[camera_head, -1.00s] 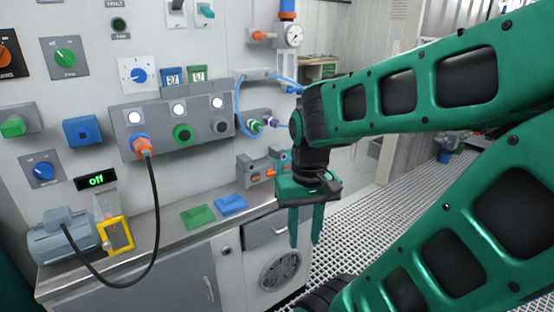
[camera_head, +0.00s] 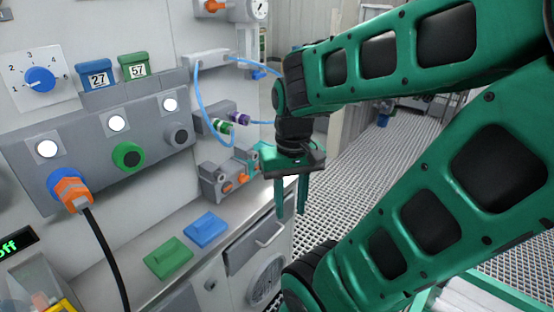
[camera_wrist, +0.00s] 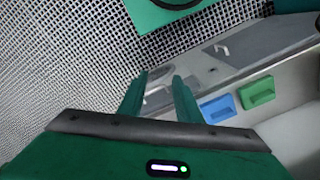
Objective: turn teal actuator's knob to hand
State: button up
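A row of small grey actuators (camera_head: 213,184) with orange knobs (camera_head: 243,178) is on the wall above the counter's far end. A teal part (camera_head: 264,152) shows at the right end of this row, partly behind my gripper; it may be the teal actuator, and I cannot make out its knob or setting. My gripper (camera_head: 291,212) points down, just right of and in front of that row, apart from it. It is open and empty. The wrist view shows its two fingers (camera_wrist: 158,85) spread, with none of the actuators visible between them.
The counter carries a green block (camera_head: 168,258) and a blue block (camera_head: 206,230). Blue tubing (camera_head: 198,95) loops above the actuators. A black cable (camera_head: 108,255) hangs from an orange plug at left. Grated floor (camera_head: 375,165) is open to the right.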

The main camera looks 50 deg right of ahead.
jog(key=o, duration=0.3)
jog(key=shift+o, duration=1.2)
jog(key=shift+s+r, duration=0.15)
jog(key=shift+s, duration=0.2)
jog(key=w+d+f+m+t+y, duration=0.25)
jog(key=w+d+f+m, duration=0.2)
jog(key=w+m, duration=0.3)
jog(key=w+d+f+m+t+y, duration=0.1)
jog(key=w+d+f+m+t, duration=0.3)
jog(key=w+d+m, duration=0.3)
jog(key=w+d+r+m+t+h, duration=0.1)
jog(key=w+d+m+t+h, duration=0.15)
jog(key=d+m+t, duration=0.85)
jog(key=w+d+f+m+g, duration=0.1)
jog(key=w, duration=0.2)
jog(key=w+f+m+g, duration=0.1)
jog(key=w, duration=0.2)
jog(key=w+d+f+m+g, duration=0.1)
jog(key=w+g, duration=0.1)
jog(key=w, duration=0.1)
jog(key=shift+w+d+f, duration=0.3)
jog(key=shift+d+f, duration=0.05)
